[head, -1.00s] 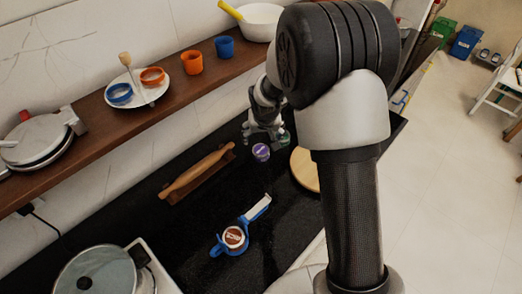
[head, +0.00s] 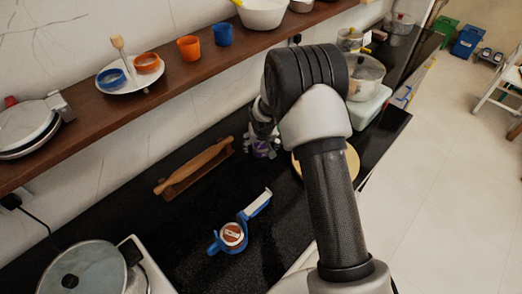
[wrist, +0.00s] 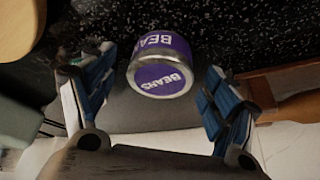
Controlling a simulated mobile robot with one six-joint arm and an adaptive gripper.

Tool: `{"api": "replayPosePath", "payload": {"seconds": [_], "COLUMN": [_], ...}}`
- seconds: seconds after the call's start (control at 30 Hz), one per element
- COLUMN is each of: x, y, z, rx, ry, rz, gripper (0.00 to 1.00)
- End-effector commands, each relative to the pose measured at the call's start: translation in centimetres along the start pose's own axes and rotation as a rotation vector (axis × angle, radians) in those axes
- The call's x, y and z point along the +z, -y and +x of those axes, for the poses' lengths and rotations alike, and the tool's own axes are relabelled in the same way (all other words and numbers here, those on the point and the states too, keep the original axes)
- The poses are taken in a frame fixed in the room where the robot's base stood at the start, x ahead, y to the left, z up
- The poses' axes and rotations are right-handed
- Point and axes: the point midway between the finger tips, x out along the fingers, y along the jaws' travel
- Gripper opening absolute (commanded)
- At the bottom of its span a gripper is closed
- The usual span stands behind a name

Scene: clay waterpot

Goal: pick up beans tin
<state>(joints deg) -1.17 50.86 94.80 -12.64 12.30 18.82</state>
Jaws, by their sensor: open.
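The beans tin (wrist: 161,66) is a small can with a purple label reading BEANS. In the wrist view it lies between the two blue-padded fingers of my gripper (wrist: 155,90), with a gap on each side. My gripper is open and holds nothing. In the head view my gripper (head: 262,140) is over the black counter, and the tin (head: 261,149) shows partly between its fingers, largely hidden by them.
A wooden rolling pin on a stand (head: 195,167) lies left of my gripper. A round wooden board (head: 350,165) is to the right, partly behind my arm. A blue tool with a round labelled piece (head: 232,235) lies nearer. A brown shelf (head: 165,92) runs along the wall.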

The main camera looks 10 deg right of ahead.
Motion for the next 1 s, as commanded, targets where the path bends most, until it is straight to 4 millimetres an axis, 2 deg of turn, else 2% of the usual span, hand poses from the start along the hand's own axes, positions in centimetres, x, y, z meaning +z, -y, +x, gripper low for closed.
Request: {"api": "replayPosePath", "payload": {"seconds": [0.03,0.1,0.3,1.0], "x": [0.04,-0.02,-0.07,-0.05], "y": [-0.01,-0.01,-0.01,-0.01], "z": [0.77,1.08,0.95,0.94], "rx": [0.0,0.0,0.0,0.0], "ry": [0.0,-0.001,-0.001,0.0], "rz": [0.001,0.001,0.001,0.0], "gripper": [0.79,0.79,0.79,0.32]}}
